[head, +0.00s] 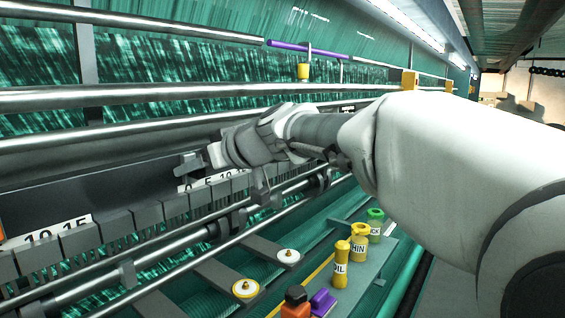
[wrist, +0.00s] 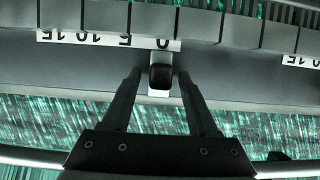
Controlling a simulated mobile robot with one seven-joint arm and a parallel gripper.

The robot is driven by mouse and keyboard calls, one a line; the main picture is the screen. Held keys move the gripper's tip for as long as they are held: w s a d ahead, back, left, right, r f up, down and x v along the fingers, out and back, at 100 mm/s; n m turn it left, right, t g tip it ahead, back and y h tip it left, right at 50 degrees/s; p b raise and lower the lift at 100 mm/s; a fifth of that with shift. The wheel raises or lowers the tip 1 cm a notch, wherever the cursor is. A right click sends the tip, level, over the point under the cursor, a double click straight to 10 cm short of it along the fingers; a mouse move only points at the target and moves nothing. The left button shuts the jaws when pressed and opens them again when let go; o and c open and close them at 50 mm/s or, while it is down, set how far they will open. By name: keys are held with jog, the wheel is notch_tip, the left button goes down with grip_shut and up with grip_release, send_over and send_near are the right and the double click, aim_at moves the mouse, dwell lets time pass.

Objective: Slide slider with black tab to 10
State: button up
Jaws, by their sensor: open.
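The slider with the black tab (wrist: 160,75) is a small white piece with a dark raised tab, seen in the wrist view. It sits against the white number scale (wrist: 100,40), lined up with the 0; the 5, 10 and 15 run off to the left there, upside down. My gripper (wrist: 159,77) is open, with one finger on each side of the tab; whether either finger touches it I cannot tell. In the head view my gripper (head: 192,163) is at the grey rail by a number scale (head: 212,181), and the tab is hidden there.
Another scale (wrist: 301,61) is at the right in the wrist view. Grey blocks (head: 115,222) line the rail in the head view. Metal bars (head: 150,97) run above the arm. Yellow bottles (head: 341,264) and a green-capped jar (head: 375,225) stand on a lower tray.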

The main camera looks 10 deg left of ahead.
grip_shut()
dwell(1.3)
